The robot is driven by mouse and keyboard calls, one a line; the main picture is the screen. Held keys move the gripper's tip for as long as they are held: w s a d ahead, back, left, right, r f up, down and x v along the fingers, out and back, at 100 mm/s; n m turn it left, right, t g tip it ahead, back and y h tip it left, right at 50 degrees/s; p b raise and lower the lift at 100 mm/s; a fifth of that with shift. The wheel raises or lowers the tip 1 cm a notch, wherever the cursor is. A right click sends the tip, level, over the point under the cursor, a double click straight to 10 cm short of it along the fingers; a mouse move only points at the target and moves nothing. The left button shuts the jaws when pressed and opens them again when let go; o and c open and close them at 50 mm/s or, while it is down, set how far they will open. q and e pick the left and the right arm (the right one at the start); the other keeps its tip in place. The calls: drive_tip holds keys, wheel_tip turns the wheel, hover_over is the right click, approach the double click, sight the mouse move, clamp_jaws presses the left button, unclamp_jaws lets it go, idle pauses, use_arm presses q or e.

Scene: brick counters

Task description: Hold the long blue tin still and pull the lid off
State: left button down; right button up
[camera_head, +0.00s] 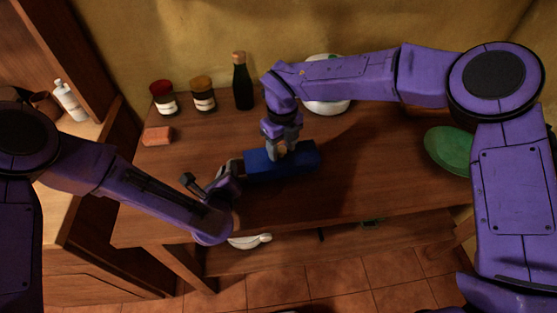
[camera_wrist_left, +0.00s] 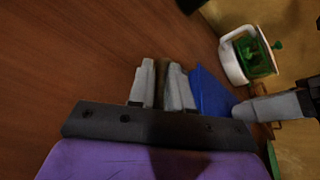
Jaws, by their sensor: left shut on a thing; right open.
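The long blue tin (camera_head: 300,160) lies on the wooden table, lengthwise from left to right. It also shows in the left wrist view (camera_wrist_left: 210,92), just beyond my left fingers. My left gripper (camera_head: 236,170) is shut at the tin's left end. In the left wrist view its grey fingers (camera_wrist_left: 163,84) are close together with a narrow brownish strip between them. My right gripper (camera_head: 281,150) is open and points down over the middle of the tin. A small tan patch shows between its fingers. The seam between lid and tin cannot be made out.
Behind stand a red-topped jar (camera_head: 163,99), a brown-topped jar (camera_head: 203,94) and a dark bottle (camera_head: 242,82). A white pot (camera_head: 328,106) stands partly behind my right arm. An orange block (camera_head: 158,136) lies at left, a green plate (camera_head: 447,150) at right. The front table strip is clear.

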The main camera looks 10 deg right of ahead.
sight(281, 148)
use_arm(q)
drive_tip(key=shift+f, duration=0.1)
use_arm(e)
clamp_jaws()
drive_tip(key=shift+r, duration=0.1)
drive_tip(key=shift+r, duration=1.45)
use_arm(q)
drive_tip(key=c, duration=1.1)
unclamp_jaws()
drive_tip(key=shift+o, duration=0.7)
use_arm(e)
drive_tip(key=shift+d, duration=0.1)
use_arm(q)
drive_tip(key=v, duration=1.1)
drive_tip(key=shift+s+d, duration=0.15)
drive_tip(key=shift+d, duration=0.1)
drive_tip(key=shift+s+a, duration=0.1)
drive_tip(key=shift+s, duration=0.2)
